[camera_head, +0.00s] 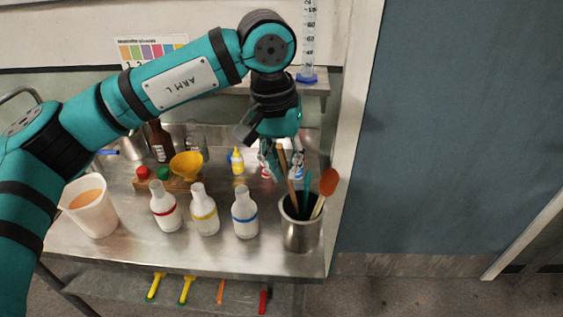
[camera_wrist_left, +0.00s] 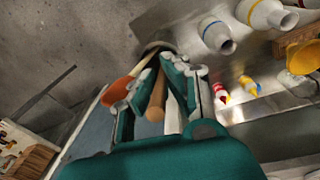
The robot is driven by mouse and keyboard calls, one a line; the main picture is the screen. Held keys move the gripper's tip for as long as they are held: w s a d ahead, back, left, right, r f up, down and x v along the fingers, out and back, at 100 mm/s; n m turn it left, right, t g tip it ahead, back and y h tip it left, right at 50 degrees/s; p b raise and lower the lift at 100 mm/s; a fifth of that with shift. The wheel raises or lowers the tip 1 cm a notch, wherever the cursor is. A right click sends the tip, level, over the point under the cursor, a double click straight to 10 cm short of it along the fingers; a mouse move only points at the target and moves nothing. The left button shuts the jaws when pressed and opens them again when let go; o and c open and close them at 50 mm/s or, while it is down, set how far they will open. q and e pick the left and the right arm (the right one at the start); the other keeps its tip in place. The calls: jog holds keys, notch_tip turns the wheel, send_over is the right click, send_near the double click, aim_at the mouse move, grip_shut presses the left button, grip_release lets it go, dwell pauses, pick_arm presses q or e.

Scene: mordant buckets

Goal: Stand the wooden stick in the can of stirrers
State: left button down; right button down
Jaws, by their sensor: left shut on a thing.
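The wooden stick (camera_head: 285,172) is a plain brown rod, held nearly upright. My left gripper (camera_head: 272,156) is shut on its upper part; the left wrist view shows the stick (camera_wrist_left: 156,100) between the fingers (camera_wrist_left: 160,82). The can of stirrers (camera_head: 300,236) is a metal cylinder at the table's front right corner. The stick's lower part reaches the can's mouth; its end is hidden, and I cannot tell how deep it is. The can holds an orange spatula (camera_head: 328,183) and a teal stirrer (camera_head: 307,184). My right gripper is not in view.
Three white bottles with red (camera_head: 166,208), yellow (camera_head: 204,212) and blue (camera_head: 245,213) bands stand left of the can on the steel table (camera_head: 135,245). A yellow funnel (camera_head: 187,165) and small dropper bottles (camera_head: 237,161) are behind. A white beaker (camera_head: 90,206) stands far left.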

aim_at(289, 186)
pick_arm(q)
jog(key=shift+w+d+f+b, duration=0.1)
jog(key=shift+w+f+b, duration=0.1)
jog(key=shift+f+b, duration=0.5)
jog(key=shift+w+d+f+b, duration=0.15)
jog(key=shift+w+f+b, duration=0.15)
jog(key=shift+f, duration=0.65)
jog(key=shift+w+d+f+b, duration=0.1)
jog(key=shift+w+f+b, duration=0.05)
jog(key=shift+f+b, duration=0.6)
jog(key=shift+f, duration=0.1)
jog(key=c, duration=1.3)
grip_release()
jog(key=r, duration=0.4)
jog(key=a+r, duration=0.1)
jog(key=r, duration=0.7)
jog(key=shift+s+a, duration=0.15)
jog(key=shift+s, duration=0.15)
jog(key=shift+f, duration=0.1)
